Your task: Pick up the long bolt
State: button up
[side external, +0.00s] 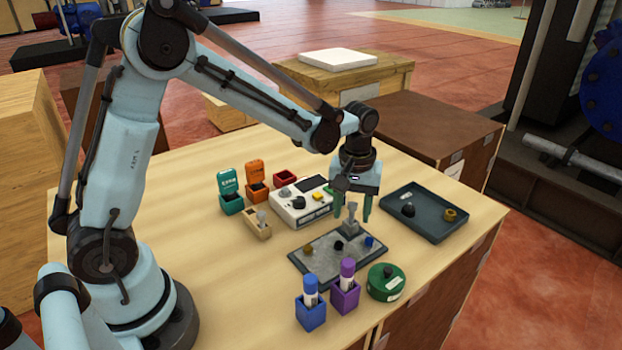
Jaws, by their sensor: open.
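My gripper (352,219) points down over the back right corner of a grey plate (308,266). Its two green fingers are apart. A light grey upright piece with a wider head, likely the long bolt (351,226), stands between and just below the fingers, with no clear contact. Its lower end is at the back right edge of the plate. A similar grey bolt-like piece (262,217) stands in a small wooden block (257,229) to the left. I cannot tell their lengths apart surely.
The plate carries small brown, black and blue knobs. A white device (290,207) stands behind it. A dark tray (432,227) with two parts is at right. Blue (311,314) and purple (345,298) holders with tubes and a green round container (386,286) stand in front.

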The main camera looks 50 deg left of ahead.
aim_at(353, 204)
jog(key=shift+f, duration=0.25)
jog(key=shift+c, duration=0.4)
grip_shut()
jog(key=shift+r, duration=0.1)
jog(key=shift+r, duration=0.45)
notch_tip(353, 204, up, 3)
jog(key=shift+r, duration=0.15)
jog(key=s+d+r, duration=0.6)
jog(key=d, duration=0.3)
jog(key=shift+s+d+r, duration=0.2)
jog(key=shift+d+r, duration=0.15)
jog(key=shift+d, duration=0.05)
